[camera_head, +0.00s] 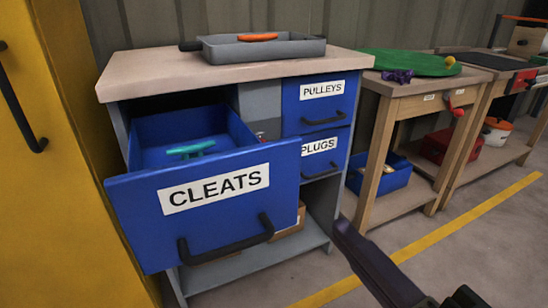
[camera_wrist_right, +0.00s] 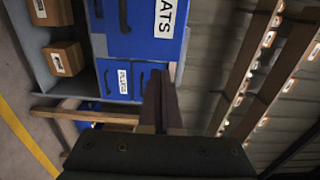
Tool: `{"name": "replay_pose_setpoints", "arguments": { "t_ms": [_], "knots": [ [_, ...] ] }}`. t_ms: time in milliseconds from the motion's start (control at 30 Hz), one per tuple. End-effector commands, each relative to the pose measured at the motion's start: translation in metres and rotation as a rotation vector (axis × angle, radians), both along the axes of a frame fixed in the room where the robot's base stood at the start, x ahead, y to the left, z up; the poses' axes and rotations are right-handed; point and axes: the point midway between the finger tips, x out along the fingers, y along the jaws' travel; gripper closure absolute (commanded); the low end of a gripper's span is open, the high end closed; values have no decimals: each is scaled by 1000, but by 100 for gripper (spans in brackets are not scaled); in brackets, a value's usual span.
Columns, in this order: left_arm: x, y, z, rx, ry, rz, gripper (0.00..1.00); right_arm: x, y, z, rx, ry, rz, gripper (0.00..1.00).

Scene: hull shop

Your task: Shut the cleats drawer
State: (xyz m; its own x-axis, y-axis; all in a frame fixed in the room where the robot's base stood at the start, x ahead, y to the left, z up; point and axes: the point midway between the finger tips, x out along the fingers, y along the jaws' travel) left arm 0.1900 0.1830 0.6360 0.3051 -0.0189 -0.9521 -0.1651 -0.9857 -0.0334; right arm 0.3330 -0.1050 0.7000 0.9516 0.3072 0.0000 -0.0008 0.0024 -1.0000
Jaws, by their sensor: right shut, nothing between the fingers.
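The cleats drawer (camera_head: 240,222) is a blue drawer with a white CLEATS label and a black bar handle (camera_head: 225,248). It stands pulled well out of the cabinet, and a teal cleat (camera_head: 190,148) lies inside. Part of its front and label also shows at the top of the right wrist view (camera_wrist_right: 140,42). My right gripper (camera_head: 342,228) is shut and empty, to the right of the drawer front and apart from it in the head view. Its fingers also show in the right wrist view (camera_wrist_right: 159,76). My left gripper is not in view.
The pulleys drawer (camera_head: 318,92) and plugs drawer (camera_head: 312,166) look shut in the same cabinet. A grey tray (camera_head: 225,50) sits on the cabinet top (camera_head: 150,68). A yellow cabinet (camera_head: 60,200) stands close at left. A wooden workbench (camera_head: 400,88) stands at right. Floor in front is clear.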

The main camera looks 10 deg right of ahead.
Motion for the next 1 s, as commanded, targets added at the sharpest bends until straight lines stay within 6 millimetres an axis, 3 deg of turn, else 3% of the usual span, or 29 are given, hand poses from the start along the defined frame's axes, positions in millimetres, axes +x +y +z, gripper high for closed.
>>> {"name": "replay_pose_setpoints", "arguments": {
  "t_ms": [300, 500, 1000],
  "knots": [
    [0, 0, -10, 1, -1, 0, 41, 66, 22, 0, 1, -4, 0, 100],
    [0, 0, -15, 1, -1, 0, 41, 90, 30, 0, -1, -3, 2, 100],
    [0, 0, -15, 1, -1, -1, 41, 98, 32, 0, -3, -1, 2, 100]
  ]
}}
